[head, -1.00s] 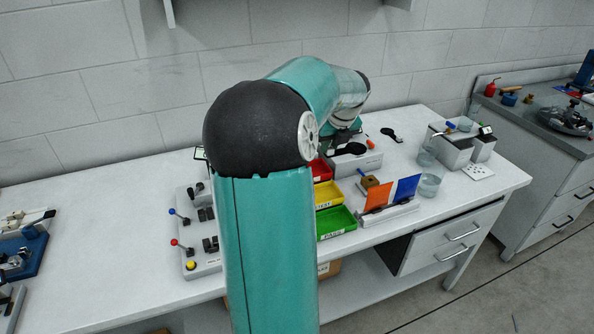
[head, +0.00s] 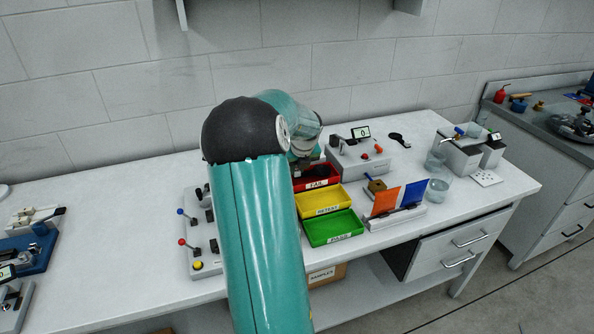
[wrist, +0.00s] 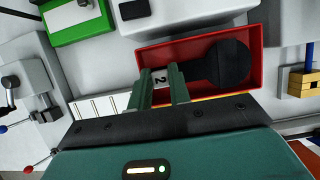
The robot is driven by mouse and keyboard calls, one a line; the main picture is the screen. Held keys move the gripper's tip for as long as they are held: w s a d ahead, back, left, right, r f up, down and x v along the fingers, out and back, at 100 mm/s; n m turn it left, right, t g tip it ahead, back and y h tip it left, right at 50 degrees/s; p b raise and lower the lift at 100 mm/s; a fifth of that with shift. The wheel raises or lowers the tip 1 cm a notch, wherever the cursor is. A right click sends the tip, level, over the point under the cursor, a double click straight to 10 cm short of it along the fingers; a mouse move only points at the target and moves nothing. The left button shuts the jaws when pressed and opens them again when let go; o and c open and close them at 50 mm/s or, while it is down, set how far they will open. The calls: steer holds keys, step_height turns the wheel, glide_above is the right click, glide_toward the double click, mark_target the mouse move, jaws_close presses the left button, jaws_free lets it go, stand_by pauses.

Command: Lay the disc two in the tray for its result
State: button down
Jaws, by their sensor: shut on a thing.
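Disc two is a black round paddle with a handle marked "2"; the wrist view shows its round end (wrist: 228,62). My gripper (wrist: 162,76) is shut on the handle. The disc lies over the red tray (wrist: 257,30); I cannot tell whether it touches the floor. In the head view the red tray (head: 333,184), labelled FAIL, is behind the yellow RETEST tray (head: 322,212) and the green PASS tray (head: 335,240). Dark parts of the disc show over the red tray. My arm mostly hides the gripper in the head view.
A grey tester (head: 345,163) with a display reading 0 stands behind the trays. A lever panel (head: 203,268) is left of my arm. Glass beakers (head: 437,188) are further right.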

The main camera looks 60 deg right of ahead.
steer(key=shift+f, duration=0.5)
steer(key=shift+f, duration=0.1)
steer(key=shift+f, duration=0.5)
steer(key=c, duration=1.6)
jaws_free()
steer(key=shift+r, duration=0.5)
steer(key=v, duration=1.2)
steer(key=shift+r, duration=0.15)
